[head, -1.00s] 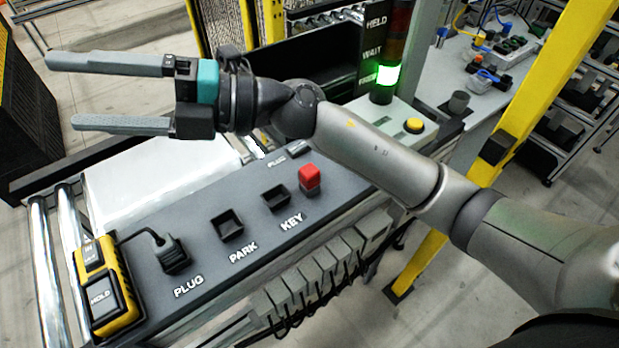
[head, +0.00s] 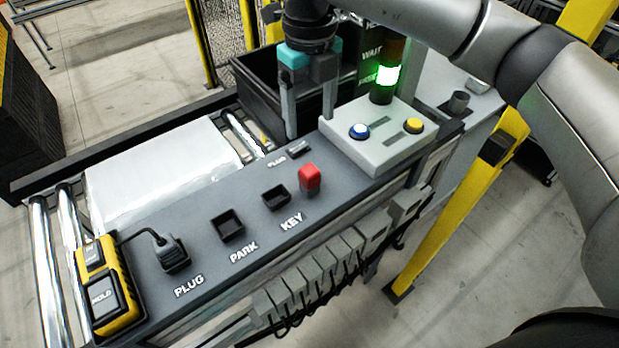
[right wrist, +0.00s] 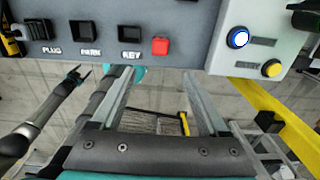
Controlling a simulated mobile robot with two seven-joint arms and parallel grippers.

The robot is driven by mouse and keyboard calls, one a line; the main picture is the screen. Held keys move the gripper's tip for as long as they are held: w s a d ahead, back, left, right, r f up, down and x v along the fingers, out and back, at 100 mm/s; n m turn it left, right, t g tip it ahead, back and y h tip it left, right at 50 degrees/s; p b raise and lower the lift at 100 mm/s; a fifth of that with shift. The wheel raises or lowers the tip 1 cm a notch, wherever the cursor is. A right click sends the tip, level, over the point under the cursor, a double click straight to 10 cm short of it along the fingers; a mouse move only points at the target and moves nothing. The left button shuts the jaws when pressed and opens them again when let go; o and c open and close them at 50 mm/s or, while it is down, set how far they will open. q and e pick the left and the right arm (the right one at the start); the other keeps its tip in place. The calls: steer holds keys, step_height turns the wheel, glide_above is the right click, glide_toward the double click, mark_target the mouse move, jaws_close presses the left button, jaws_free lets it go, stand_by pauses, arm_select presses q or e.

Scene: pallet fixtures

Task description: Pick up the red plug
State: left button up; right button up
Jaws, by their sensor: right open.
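The red plug (head: 310,180) is a small red block standing upright on the dark panel, right of the KEY socket. It also shows in the right wrist view (right wrist: 160,46), just beyond the space between my fingertips. My right gripper (head: 309,127) is open and empty. Its fingers point down behind the red plug, near the panel's back edge, apart from it. My left gripper is outside the head view. A grey arm at the left of the right wrist view seems to be mine, its jaws too small to read.
The KEY socket (head: 276,198) and PARK socket (head: 227,226) are empty. A black plug with a cable (head: 174,252) sits in the PLUG socket. A grey button box (head: 377,140) and a lit green stack light (head: 388,76) stand close right of my right gripper.

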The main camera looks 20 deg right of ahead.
steer(key=p, duration=0.1)
glide_toward(309, 169)
steer(key=f, duration=0.5)
steer(key=shift+s, duration=0.3)
steer(key=f, duration=0.3)
steer(key=f+p, duration=0.1)
steer(key=f, duration=0.1)
steer(key=shift+w+f, duration=0.1)
steer(key=shift+w, duration=0.15)
jaws_close()
